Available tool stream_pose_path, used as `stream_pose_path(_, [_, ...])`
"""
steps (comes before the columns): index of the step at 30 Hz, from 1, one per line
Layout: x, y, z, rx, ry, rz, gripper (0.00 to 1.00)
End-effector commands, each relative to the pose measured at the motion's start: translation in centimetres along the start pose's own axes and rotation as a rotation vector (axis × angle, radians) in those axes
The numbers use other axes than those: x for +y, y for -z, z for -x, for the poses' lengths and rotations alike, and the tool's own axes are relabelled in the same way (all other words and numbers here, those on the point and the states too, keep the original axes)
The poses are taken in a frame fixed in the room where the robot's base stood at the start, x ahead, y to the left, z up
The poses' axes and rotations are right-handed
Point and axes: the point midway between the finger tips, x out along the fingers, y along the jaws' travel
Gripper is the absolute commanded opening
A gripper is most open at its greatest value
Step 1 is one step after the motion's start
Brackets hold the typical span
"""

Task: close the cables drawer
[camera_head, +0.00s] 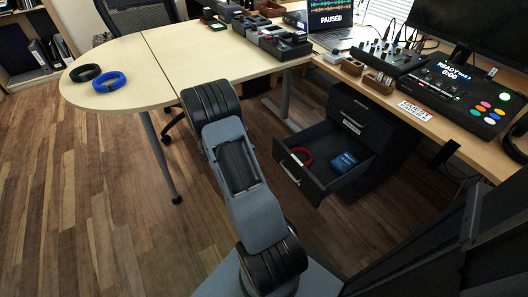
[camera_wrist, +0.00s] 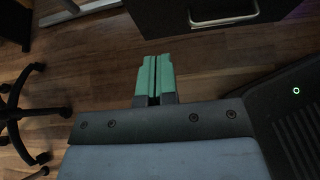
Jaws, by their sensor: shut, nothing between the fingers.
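In the head view a dark drawer (camera_head: 311,187) stands pulled out of a dark cabinet (camera_head: 368,113) under the desk. A red cable coil and a blue box lie inside it. The drawer front has a pale handle, and its label is too small to read. In the wrist view the drawer front (camera_wrist: 170,12) and its handle (camera_wrist: 222,19) are at the top. My gripper (camera_wrist: 154,60) shows green fingers, shut and empty, over the floor and below the drawer front in that picture, apart from the handle. In the head view my arm hides the gripper.
A wooden desk (camera_head: 345,75) with a laptop, a mixer and a button console (camera_head: 462,96) is above the cabinet. A light table (camera_head: 125,65) with black and blue cable coils (camera_head: 110,83) is at the left. Wooden floor is clear at left.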

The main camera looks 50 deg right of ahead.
Motion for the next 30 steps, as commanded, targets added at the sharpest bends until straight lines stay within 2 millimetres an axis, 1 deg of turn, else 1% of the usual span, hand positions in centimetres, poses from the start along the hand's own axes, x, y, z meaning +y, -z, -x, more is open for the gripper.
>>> stream_pose_path(1, [0.0,0.3,-0.9,-0.003,0.002,0.004,0.00])
stream_pose_path(5, [0.0,0.4,-3.0,-0.003,0.002,0.006,0.00])
stream_pose_path(12, [-0.1,0.4,-7.6,-0.002,0.003,0.004,0.00])
stream_pose_path(16, [0.0,0.4,-9.8,-0.002,0.001,0.004,0.00])
stream_pose_path(21, [0.0,-0.9,-11.6,-0.003,0.000,0.003,0.00])
stream_pose_path(24, [0.0,-1.3,-12.3,-0.001,-0.001,0.003,0.00])
stream_pose_path(30, [0.0,-1.8,-12.9,-0.002,-0.001,0.005,0.00])
